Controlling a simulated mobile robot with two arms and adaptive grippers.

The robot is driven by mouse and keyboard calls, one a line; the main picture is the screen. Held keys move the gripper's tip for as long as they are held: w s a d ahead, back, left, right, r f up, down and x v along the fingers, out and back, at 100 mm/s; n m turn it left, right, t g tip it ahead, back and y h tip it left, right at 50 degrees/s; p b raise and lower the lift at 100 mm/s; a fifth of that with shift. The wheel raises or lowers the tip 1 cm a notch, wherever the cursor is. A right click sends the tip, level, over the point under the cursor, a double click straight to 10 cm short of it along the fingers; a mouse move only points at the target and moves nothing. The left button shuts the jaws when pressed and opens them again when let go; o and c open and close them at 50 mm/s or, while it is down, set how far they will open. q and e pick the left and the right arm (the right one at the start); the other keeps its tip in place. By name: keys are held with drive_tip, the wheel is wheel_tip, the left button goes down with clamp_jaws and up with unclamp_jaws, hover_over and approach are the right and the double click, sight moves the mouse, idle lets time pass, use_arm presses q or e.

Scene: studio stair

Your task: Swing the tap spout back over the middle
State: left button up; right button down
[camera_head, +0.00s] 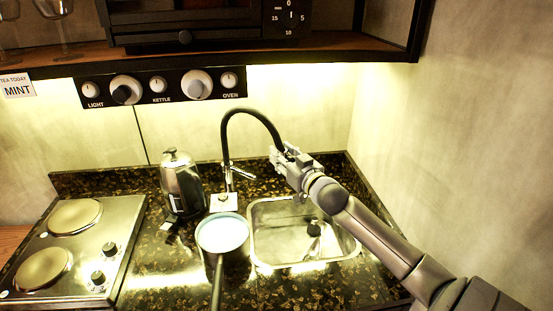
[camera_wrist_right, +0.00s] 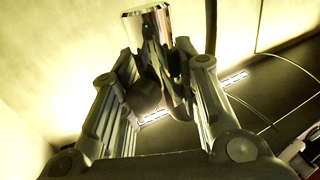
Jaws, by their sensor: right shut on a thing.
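The tap has a tall black curved spout (camera_head: 250,112) that rises from a base with a chrome lever (camera_head: 238,171) behind the sink (camera_head: 285,245). The spout arches to the right, and its end is at my right gripper (camera_head: 284,155), above the back of the sink. My right gripper is shut on the spout's end, which the fingers partly hide. In the right wrist view, my right gripper (camera_wrist_right: 165,70) has its fingers on either side of a shiny chrome piece (camera_wrist_right: 148,22). My left gripper is not in view.
A pan (camera_head: 222,233) with pale blue contents stands left of the sink, its handle toward me. A steel kettle (camera_head: 181,184) stands behind it. A two-plate hob (camera_head: 75,245) is at the left. A shelf with a control panel (camera_head: 160,87) hangs above.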

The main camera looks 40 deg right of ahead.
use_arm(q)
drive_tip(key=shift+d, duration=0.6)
use_arm(e)
drive_tip(key=shift+w+d+r, duration=0.1)
drive_tip(key=shift+d, duration=0.25)
drive_tip(key=c, duration=1.1)
unclamp_jaws()
drive_tip(key=shift+c, duration=0.2)
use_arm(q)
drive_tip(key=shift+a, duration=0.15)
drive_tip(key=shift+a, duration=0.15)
use_arm(e)
drive_tip(key=shift+a, duration=0.1)
